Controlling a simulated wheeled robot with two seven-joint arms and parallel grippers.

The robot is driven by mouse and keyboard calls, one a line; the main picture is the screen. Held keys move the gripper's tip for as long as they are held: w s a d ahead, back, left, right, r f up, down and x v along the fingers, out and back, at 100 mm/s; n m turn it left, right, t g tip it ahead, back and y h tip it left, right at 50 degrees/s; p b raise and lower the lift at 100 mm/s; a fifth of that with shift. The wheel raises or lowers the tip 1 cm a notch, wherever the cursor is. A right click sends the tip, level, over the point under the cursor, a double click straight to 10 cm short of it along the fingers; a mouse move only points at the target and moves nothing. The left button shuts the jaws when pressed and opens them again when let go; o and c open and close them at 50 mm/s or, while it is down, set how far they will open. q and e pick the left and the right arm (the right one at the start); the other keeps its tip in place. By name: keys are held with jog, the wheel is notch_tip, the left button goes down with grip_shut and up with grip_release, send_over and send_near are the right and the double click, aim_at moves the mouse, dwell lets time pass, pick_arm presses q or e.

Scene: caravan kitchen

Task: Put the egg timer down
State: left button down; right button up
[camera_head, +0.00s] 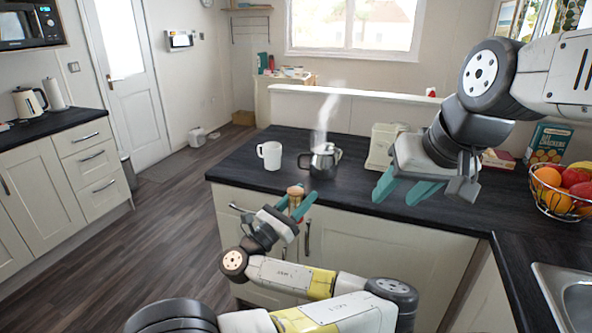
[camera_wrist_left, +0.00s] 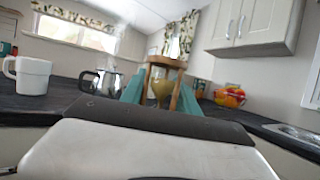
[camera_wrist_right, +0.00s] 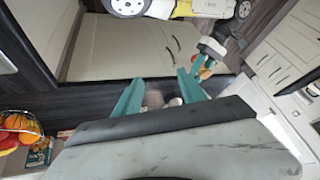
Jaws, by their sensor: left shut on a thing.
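The egg timer (camera_head: 295,191) is a small hourglass with wooden ends, posts and sand-coloured glass. My left gripper (camera_head: 297,205) is shut on it, with teal fingers on both sides. It is held upright near the front edge of the dark counter (camera_head: 345,196); I cannot tell its exact gap to the edge. The timer fills the middle of the left wrist view (camera_wrist_left: 163,88). My right gripper (camera_head: 405,190) is open and empty above the counter to the right; its spread fingers also show in the right wrist view (camera_wrist_right: 160,92).
A white mug (camera_head: 270,155) and a steaming metal kettle (camera_head: 321,162) stand on the counter behind the timer. A cream canister (camera_head: 383,146) stands behind my right gripper. A fruit basket (camera_head: 562,190) and a sink (camera_head: 570,290) are at the right. Counter between kettle and front edge is bare.

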jog(key=w+a+r+n+g, duration=0.2)
jog(key=w+a, duration=0.1)
jog(key=w, duration=0.3)
jog(key=n+g+h, duration=0.2)
jog(key=n+g, duration=0.2)
jog(key=n, duration=0.1)
send_near(292, 190)
jog(key=f, duration=1.1)
jog(key=shift+s+f, duration=0.2)
jog(key=shift+s, duration=0.05)
jog(key=shift+a, duration=0.1)
grip_shut()
jog(key=shift+w+r, duration=0.1)
jog(key=shift+r, duration=0.05)
grip_release()
